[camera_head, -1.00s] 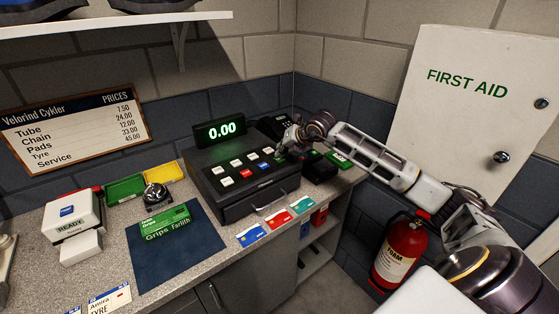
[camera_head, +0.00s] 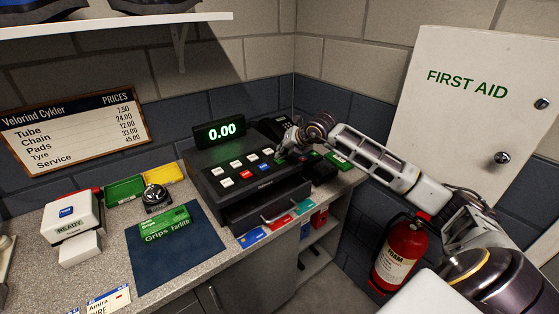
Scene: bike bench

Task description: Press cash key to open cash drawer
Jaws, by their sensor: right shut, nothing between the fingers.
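The black cash register (camera_head: 213,164) stands on the counter, with white, red and blue keys on its sloping top and a lit display (camera_head: 219,132) reading 0.00. Its cash drawer (camera_head: 262,210) stands out at the front, partly open, over the cards on the counter edge. My right gripper (camera_head: 281,155) is shut and empty at the right end of the keys, pointing down. It hides the key area under it, and I cannot tell whether it touches a key. My left gripper is out of view.
A green Grips box (camera_head: 165,224) lies on a blue mat (camera_head: 176,263). A bell (camera_head: 156,197), coloured trays (camera_head: 125,190) and a white READY device (camera_head: 71,217) are at left. A fire extinguisher (camera_head: 399,257) and first aid cabinet (camera_head: 470,120) are at right.

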